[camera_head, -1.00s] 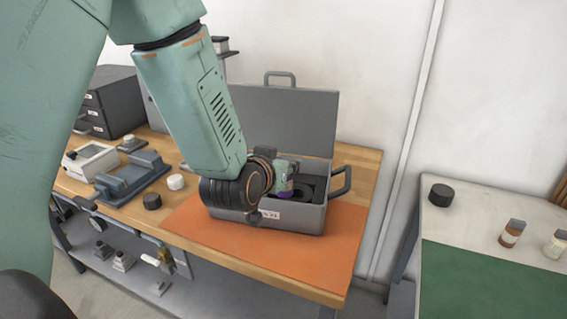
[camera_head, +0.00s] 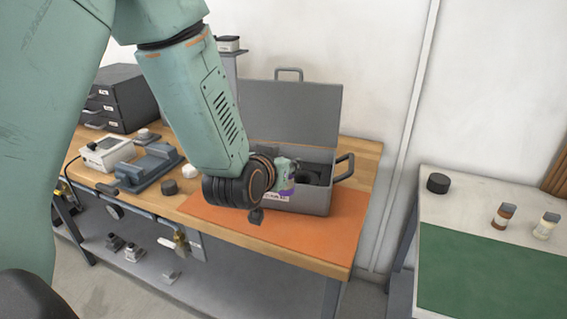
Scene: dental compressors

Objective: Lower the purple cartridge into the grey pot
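The grey pot (camera_head: 318,201) is a box-like grey container with side handles, standing on an orange mat with its lid (camera_head: 300,113) raised at the back. My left gripper (camera_head: 287,176) is at the front left of the pot's opening, partly hidden behind my own wrist. The purple cartridge (camera_head: 288,189) shows only as a small purple patch at the fingers, and the gripper appears shut on it. Its lower end and its exact height against the pot's rim are hard to tell. My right gripper is out of view.
The orange mat (camera_head: 300,236) is clear in front of the pot. A side table (camera_head: 480,190) with small bottles stands at the right.

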